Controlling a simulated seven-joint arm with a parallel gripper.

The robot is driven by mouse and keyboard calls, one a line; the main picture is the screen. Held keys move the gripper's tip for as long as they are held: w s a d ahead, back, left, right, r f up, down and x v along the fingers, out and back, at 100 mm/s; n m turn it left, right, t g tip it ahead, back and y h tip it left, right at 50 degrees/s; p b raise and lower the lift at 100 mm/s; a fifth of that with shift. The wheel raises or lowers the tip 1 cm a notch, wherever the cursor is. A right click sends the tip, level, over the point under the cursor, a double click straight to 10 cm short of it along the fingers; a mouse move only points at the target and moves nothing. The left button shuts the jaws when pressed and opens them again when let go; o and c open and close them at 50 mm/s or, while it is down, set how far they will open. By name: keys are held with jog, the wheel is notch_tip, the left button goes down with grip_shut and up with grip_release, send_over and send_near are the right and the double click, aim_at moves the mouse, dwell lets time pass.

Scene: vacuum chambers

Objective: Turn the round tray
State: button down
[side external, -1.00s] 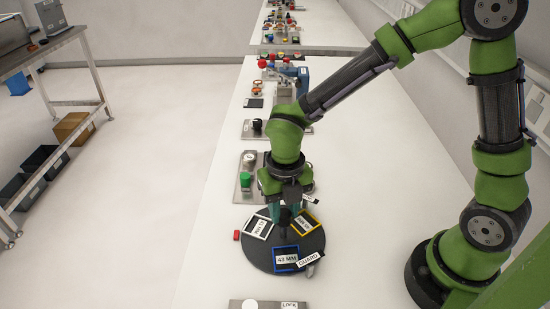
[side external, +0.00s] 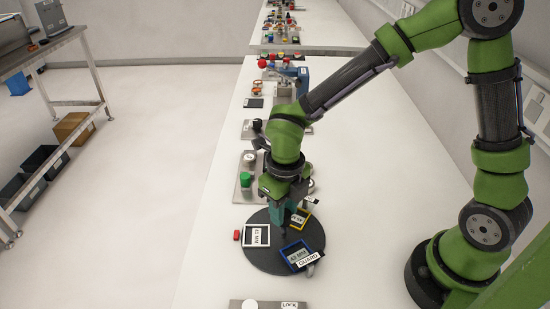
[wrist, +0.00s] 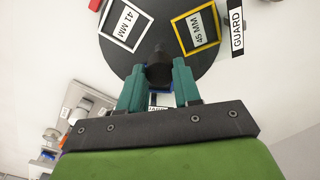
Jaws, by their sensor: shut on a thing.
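The round tray (side external: 262,262) is a dark disc lying flat on the white bench. It carries a white frame (side external: 256,235) at the left, a blue frame (side external: 297,255) at the front right and a yellow frame (side external: 300,217) at the back right. In the wrist view the white frame (wrist: 124,23) reads 41 MM and the yellow frame (wrist: 197,30) reads 45 MM. My gripper (side external: 283,224) points down over the tray's middle. Its teal fingers are shut on the dark centre knob (wrist: 158,66), whose lower part is partly hidden.
A GUARD tag (side external: 303,262) sits at the tray's front right edge. A small red block (side external: 237,235) lies just left of the tray. A plate with a green part (side external: 245,180) is behind it, and a LOCK plate (side external: 265,304) is in front. Bench right of the tray is clear.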

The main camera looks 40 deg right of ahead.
jog(key=c, duration=0.8)
grip_release()
notch_tip(320, 180, up, 17)
dwell(0.5)
